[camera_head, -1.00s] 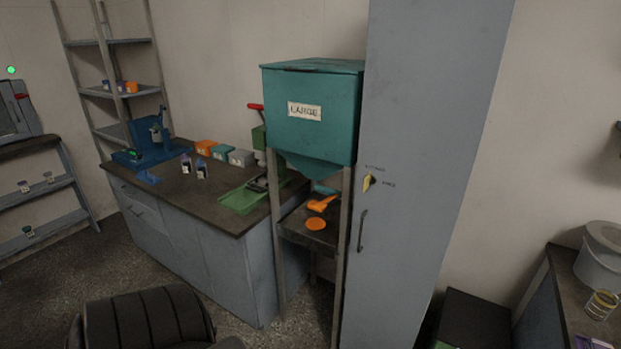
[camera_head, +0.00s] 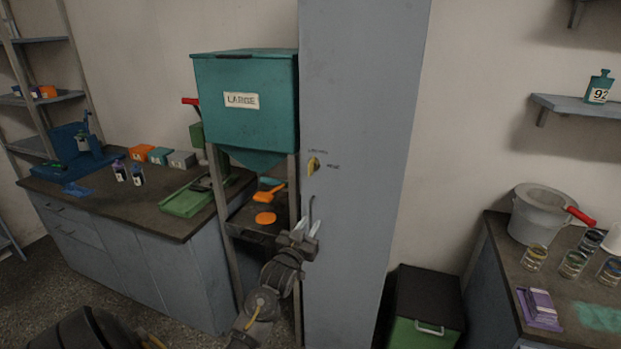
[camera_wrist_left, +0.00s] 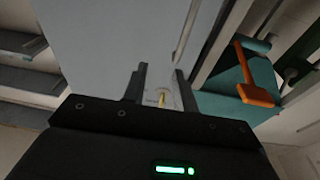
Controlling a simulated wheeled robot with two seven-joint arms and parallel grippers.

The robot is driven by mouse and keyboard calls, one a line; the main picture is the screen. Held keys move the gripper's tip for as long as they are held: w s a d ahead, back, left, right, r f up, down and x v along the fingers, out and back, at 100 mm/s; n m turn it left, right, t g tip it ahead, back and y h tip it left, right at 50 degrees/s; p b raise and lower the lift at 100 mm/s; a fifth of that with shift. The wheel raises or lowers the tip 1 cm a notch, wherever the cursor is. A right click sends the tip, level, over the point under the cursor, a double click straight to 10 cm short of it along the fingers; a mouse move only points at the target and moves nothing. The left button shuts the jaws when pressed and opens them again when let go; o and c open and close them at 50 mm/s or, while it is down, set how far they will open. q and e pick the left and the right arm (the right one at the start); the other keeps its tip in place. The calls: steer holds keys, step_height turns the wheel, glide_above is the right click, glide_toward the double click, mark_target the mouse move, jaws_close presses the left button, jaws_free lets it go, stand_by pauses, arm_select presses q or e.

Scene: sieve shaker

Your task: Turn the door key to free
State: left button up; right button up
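The yellow door key (camera_head: 313,165) sits in the lock on the tall grey cabinet door (camera_head: 350,90), between two small printed labels. A dark door handle (camera_head: 312,215) is below it. My left gripper (camera_head: 306,226) is in front of the door's left edge, below the key and apart from it. In the left wrist view the key (camera_wrist_left: 163,100) shows between the two spread fingers of my left gripper (camera_wrist_left: 157,78), some distance beyond them. The fingers hold nothing. My right gripper is in neither view.
A green bin with a dark lid (camera_head: 428,295) stands right of the cabinet. A worktop (camera_head: 480,285) with tins is at the right.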

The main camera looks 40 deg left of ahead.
mark_target(309, 169)
arm_select(q)
step_height(309, 169, up, 12)
steer(key=s+a+n+t+y, duration=0.1)
steer(key=s+a+t+y, duration=0.1)
steer(key=t, duration=0.1)
steer(key=shift+g, duration=0.3)
steer(key=p+x, duration=0.2)
steer(key=x, duration=0.7)
steer(key=shift+w+a+p, duration=0.1)
steer(key=shift+w+p, duration=0.2)
steer(key=shift+w+a+r, duration=0.15)
steer(key=shift+w, duration=0.3)
jaws_close()
